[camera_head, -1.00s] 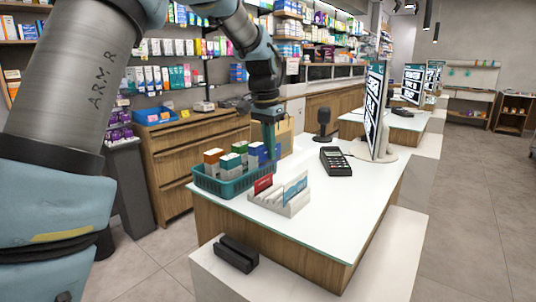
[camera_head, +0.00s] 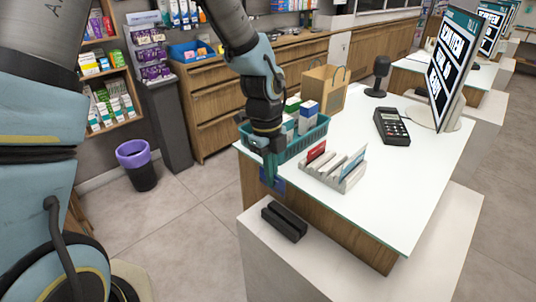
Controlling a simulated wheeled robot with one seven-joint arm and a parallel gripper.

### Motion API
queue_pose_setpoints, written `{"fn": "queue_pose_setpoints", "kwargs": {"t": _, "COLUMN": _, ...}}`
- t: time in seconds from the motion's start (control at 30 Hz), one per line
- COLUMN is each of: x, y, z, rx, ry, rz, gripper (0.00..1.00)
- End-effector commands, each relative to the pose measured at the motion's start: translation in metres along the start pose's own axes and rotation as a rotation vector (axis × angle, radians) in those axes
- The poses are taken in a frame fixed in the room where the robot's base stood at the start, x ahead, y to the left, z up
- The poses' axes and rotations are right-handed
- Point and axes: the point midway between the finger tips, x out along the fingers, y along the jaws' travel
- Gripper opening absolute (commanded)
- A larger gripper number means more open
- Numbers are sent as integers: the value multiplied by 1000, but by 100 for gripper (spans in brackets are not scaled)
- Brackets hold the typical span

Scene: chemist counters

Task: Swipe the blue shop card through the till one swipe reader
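My gripper (camera_head: 270,172) points down near the front left corner of the counter. It is shut on a flat dark blue card (camera_head: 278,184), which shows behind and beside the fingers; part of it is hidden by them. The black swipe reader (camera_head: 284,221), with a slot along its top, sits on the lower white ledge. In the picture the card is above and slightly left of the reader, apart from it.
A white card rack (camera_head: 337,178) holds a red card (camera_head: 316,152) and a light blue card (camera_head: 352,162). A teal basket (camera_head: 298,144) of boxes, a paper bag (camera_head: 324,90), a card terminal (camera_head: 392,126), a black microphone-like stand (camera_head: 378,76) and a screen (camera_head: 451,72) stand on the counter.

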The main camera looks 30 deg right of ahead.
Motion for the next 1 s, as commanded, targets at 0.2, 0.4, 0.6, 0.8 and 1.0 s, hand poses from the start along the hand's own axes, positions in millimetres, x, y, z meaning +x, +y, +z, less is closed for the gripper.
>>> {"fn": "queue_pose_setpoints", "kwargs": {"t": 0.2, "x": 12, "y": 1, "z": 0, "rx": 13, "ry": 0, "rz": 1, "gripper": 0}}
{"fn": "queue_pose_setpoints", "kwargs": {"t": 0.4, "x": 32, "y": 0, "z": 2, "rx": 11, "ry": 0, "rz": 1, "gripper": 0}}
{"fn": "queue_pose_setpoints", "kwargs": {"t": 0.6, "x": 52, "y": 0, "z": 5, "rx": 10, "ry": -1, "rz": 0, "gripper": 0}}
{"fn": "queue_pose_setpoints", "kwargs": {"t": 0.8, "x": 60, "y": 0, "z": 6, "rx": 9, "ry": -1, "rz": 0, "gripper": 0}}
{"fn": "queue_pose_setpoints", "kwargs": {"t": 1.0, "x": 60, "y": 0, "z": 6, "rx": 9, "ry": 0, "rz": 0, "gripper": 0}}
